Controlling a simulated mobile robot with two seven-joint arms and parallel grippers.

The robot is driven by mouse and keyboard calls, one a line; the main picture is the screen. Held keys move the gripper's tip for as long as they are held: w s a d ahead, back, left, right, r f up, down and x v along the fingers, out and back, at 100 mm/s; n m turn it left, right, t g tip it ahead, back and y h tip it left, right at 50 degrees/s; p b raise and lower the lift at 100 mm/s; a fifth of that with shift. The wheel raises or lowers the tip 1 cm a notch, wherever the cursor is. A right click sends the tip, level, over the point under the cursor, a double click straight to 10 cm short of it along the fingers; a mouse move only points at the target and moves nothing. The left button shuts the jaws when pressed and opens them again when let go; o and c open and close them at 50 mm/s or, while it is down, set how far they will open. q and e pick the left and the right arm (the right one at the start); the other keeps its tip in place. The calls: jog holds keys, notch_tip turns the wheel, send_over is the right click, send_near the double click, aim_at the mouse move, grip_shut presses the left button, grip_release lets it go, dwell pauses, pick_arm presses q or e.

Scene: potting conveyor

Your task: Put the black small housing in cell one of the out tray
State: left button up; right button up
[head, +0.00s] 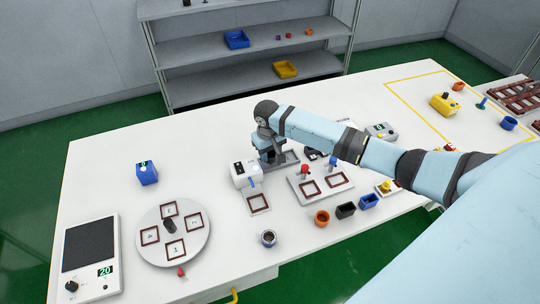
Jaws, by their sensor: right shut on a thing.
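A black housing (346,210) stands near the table's front edge, between an orange one (322,217) and a blue one (369,201). My right gripper (272,158) points down beside a white device (243,174), over a grey flat part (291,157). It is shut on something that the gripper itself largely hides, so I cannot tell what. A white tray (296,189) with two dark-red framed cells lies to the right of it. I cannot tell for sure which tray is the out tray. My left gripper is not in view.
A round turntable (196,226) with several framed, numbered cells, a panel reading 20 (106,271) and a blue box (147,173) are at left. A metal cup (268,238) stands in front. A yellow device (445,103) is at right. The table's back left is clear.

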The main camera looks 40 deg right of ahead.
jog(key=shift+f, duration=0.95)
jog(key=o, duration=0.7)
jog(key=shift+f, duration=0.1)
jog(key=r, duration=1.2)
jog(key=shift+a+r, duration=0.2)
jog(key=shift+a, duration=0.1)
